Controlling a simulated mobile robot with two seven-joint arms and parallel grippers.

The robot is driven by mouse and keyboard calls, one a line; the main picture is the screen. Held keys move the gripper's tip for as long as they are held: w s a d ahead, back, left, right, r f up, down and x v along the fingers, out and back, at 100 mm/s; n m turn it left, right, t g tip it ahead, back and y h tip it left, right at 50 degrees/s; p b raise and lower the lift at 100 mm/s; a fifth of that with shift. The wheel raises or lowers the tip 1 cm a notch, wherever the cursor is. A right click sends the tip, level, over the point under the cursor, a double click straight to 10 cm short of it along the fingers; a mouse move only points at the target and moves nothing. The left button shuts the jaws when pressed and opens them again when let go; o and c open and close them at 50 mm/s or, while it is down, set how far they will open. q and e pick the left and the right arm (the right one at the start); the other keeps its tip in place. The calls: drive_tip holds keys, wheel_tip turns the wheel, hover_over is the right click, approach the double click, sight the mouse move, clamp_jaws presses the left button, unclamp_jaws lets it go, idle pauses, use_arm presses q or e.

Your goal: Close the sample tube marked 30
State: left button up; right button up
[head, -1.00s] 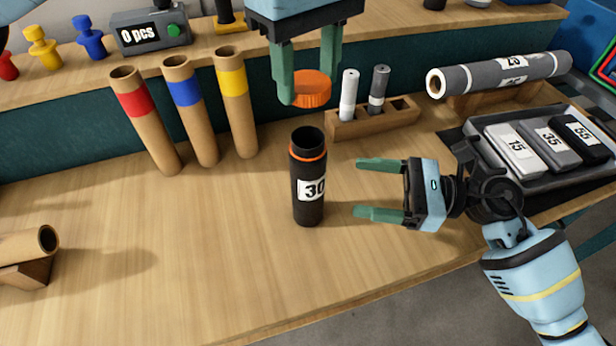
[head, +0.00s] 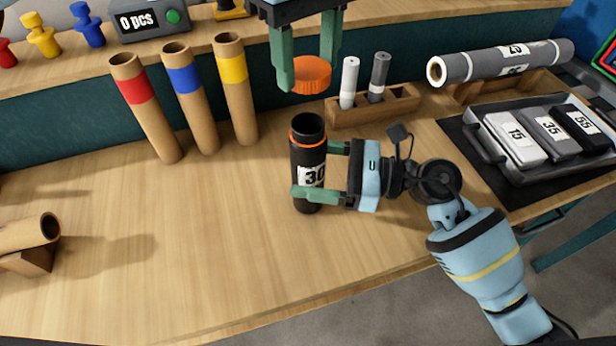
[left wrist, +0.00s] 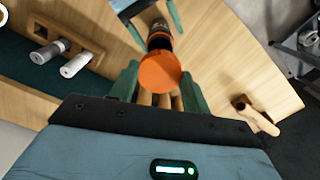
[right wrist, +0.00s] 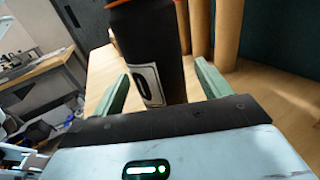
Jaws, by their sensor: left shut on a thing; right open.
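The black sample tube (head: 307,160) with a label reading 30 and an orange ring stands upright on the table, its top open. It also shows in the right wrist view (right wrist: 150,45) between the fingers. My right gripper (head: 315,170) is open, with one finger on each side of the tube. My left gripper (head: 305,75) is shut on the orange cap (head: 311,74) and holds it above and a little behind the tube. In the left wrist view the cap (left wrist: 159,72) sits between the fingers and partly covers the tube (left wrist: 160,38).
A wooden holder (head: 345,115) with a white and a grey marker stands behind the tube. Cardboard tubes with red (head: 135,90), blue (head: 186,85) and yellow (head: 233,70) bands stand at left. A tray (head: 490,150) with numbered blocks is at right.

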sight(308, 93)
drive_tip(key=shift+w+a, duration=0.25)
drive_tip(key=shift+a, duration=1)
drive_tip(key=c, duration=1.5)
use_arm(q)
drive_tip(key=shift+f, duration=2.5)
drive_tip(key=shift+f, duration=0.9)
drive_tip(key=shift+f, duration=0.55)
